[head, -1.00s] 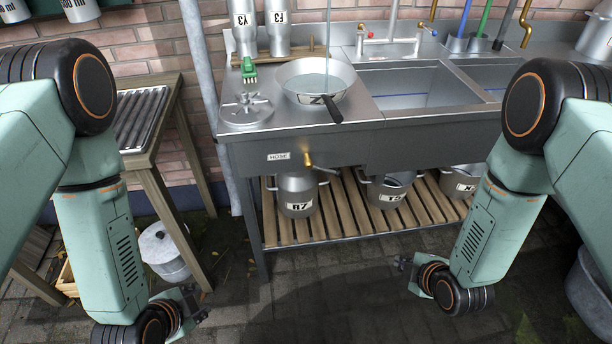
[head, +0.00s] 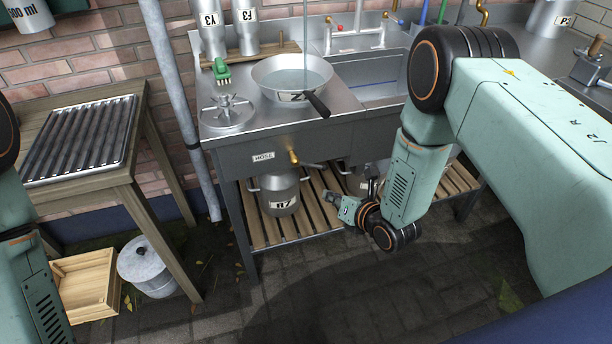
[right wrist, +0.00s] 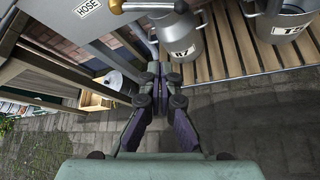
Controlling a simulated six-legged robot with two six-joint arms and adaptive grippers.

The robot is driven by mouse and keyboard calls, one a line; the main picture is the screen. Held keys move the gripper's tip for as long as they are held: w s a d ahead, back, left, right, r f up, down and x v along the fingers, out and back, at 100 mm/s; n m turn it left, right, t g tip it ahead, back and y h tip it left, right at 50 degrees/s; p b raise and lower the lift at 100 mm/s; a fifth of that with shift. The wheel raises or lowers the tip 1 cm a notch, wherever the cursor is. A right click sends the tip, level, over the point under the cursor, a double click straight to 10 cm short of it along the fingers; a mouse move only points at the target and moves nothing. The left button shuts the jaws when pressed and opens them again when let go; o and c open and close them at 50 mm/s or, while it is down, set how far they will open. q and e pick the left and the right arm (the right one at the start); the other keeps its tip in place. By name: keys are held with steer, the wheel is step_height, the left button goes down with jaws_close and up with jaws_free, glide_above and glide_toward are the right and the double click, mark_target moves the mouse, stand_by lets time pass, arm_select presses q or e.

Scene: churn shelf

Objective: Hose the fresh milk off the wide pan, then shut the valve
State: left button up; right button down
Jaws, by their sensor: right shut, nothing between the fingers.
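The wide pan (head: 262,78) sits on the steel counter left of the sink, its black handle pointing to the front right. A thin pale vertical line runs from above down to the pan; I cannot tell if it is hose or liquid. The pan's inside looks pale grey; I cannot make out milk. The brass valve (head: 293,157) is on the counter front beside the HOSE label; its brass end also shows in the right wrist view (right wrist: 150,6). My right gripper (head: 345,203) is shut and empty, below and right of the valve, apart from it. My left gripper is out of view.
A green brush (head: 221,72) and a metal spinner-like fitting (head: 227,110) are by the pan. Pots, one a steel can (head: 279,194), stand on the slatted shelf below. A side table (head: 105,190), wooden crate (head: 85,285) and lidded pot (head: 146,266) are at left.

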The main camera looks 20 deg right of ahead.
steer(key=b+x, duration=0.3)
steer(key=x, duration=0.7)
steer(key=r, duration=0.1)
steer(key=d+r, duration=0.1)
steer(key=r, duration=0.1)
steer(key=shift+w+d+r+p, duration=0.25)
steer(key=shift+w+r+p, duration=0.05)
steer(key=shift+w, duration=0.1)
steer(key=shift+a, duration=0.1)
steer(key=shift+r, duration=0.1)
